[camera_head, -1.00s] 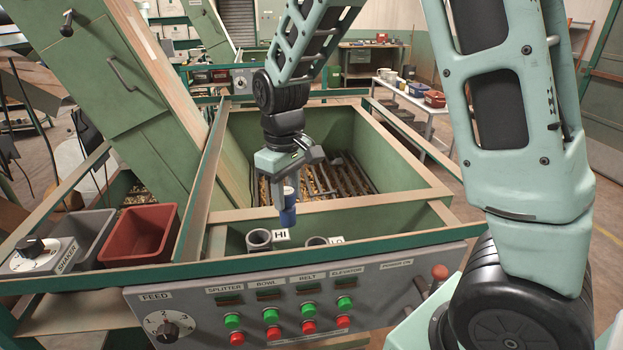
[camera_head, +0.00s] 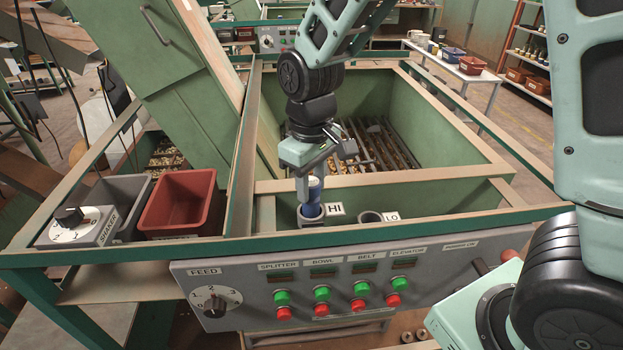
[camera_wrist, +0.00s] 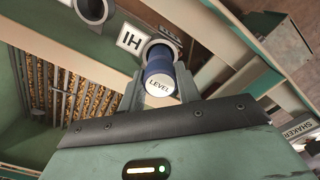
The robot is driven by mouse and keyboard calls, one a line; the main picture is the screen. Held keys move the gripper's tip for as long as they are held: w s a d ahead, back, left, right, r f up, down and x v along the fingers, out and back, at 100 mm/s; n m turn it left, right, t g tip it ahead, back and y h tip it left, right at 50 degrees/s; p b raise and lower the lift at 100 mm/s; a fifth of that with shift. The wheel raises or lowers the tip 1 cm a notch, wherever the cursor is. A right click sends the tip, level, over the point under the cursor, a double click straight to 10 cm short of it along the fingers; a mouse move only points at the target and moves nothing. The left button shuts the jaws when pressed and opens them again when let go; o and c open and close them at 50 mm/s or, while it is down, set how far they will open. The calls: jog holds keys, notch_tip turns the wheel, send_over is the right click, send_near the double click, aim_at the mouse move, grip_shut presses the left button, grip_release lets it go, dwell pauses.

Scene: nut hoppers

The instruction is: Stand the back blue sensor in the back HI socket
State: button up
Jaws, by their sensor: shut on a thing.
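The blue sensor (camera_head: 314,192) is upright between the fingers of my gripper (camera_head: 308,190), directly over the grey HI socket (camera_head: 311,221). Its lower end appears to be in the socket's mouth; how deep, I cannot tell. In the wrist view the sensor (camera_wrist: 158,72) shows its white top marked LEVEL, gripped between the jaws (camera_wrist: 160,88), with the socket rim (camera_wrist: 148,45) just behind it. The HI label (camera_head: 335,209) is to the right of the socket.
The LO socket (camera_head: 370,217) with its label (camera_head: 392,216) stands close to the right. The green hopper (camera_head: 455,150) with nuts and bars lies behind. A red bin (camera_head: 180,205) is at left. The control panel (camera_head: 350,285) is in front, below the rail.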

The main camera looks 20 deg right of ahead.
jog(key=shift+f+b, duration=0.3)
jog(key=shift+f, duration=0.4)
jog(key=shift+f, duration=0.6)
dwell(1.3)
jog(key=o, duration=0.7)
jog(key=shift+o, duration=0.2)
notch_tip(320, 180, up, 11)
jog(key=p, duration=0.9)
jog(key=shift+r, duration=0.1)
